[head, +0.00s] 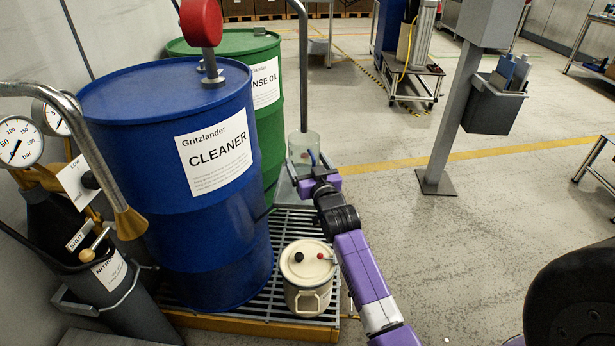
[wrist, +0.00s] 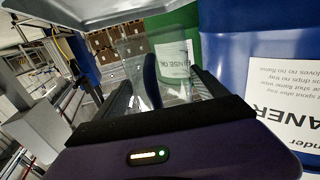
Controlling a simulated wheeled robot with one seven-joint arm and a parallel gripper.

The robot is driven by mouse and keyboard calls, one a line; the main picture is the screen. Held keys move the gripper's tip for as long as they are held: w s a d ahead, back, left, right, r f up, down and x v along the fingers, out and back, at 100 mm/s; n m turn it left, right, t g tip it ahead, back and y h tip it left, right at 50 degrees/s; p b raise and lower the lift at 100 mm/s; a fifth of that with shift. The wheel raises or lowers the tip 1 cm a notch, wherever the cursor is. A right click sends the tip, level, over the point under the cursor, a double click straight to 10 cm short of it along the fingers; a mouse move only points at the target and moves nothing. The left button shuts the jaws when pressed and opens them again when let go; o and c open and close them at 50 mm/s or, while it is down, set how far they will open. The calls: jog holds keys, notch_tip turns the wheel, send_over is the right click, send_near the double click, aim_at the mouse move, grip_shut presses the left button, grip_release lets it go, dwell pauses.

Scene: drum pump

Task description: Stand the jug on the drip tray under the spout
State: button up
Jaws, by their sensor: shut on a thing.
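The clear jug (head: 301,143) is upright beside the green drum, at the far end of my arm in the head view. It also shows in the wrist view (wrist: 137,58), see-through, between the dark fingers. My gripper (head: 314,168) is shut on its dark blue handle (wrist: 150,80). The metal spout pipe (head: 303,70) comes down from above to the jug's mouth. I cannot tell whether its end is inside the jug or behind it. A pale grey ledge (head: 284,186), perhaps the drip tray, shows below the jug. Whether the jug's base touches it is unclear.
The blue cleaner drum (head: 200,240) and green rinse oil drum (head: 238,44) stand left of my arm. A cream lidded can (head: 308,283) sits on the grating (head: 257,306). A gas bottle (head: 115,303) is far left. Open floor lies right, with a grey post (head: 455,125).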

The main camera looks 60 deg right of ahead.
jog(key=shift+f+b, duration=0.55)
jog(key=shift+f, duration=1.3)
jog(key=shift+f, duration=0.15)
jog(key=o, duration=1.3)
jog(key=shift+s+a, duration=0.1)
jog(key=p+v, duration=0.2)
jog(key=v, duration=0.9)
jog(key=shift+s+a, duration=0.25)
jog(key=shift+a, duration=0.05)
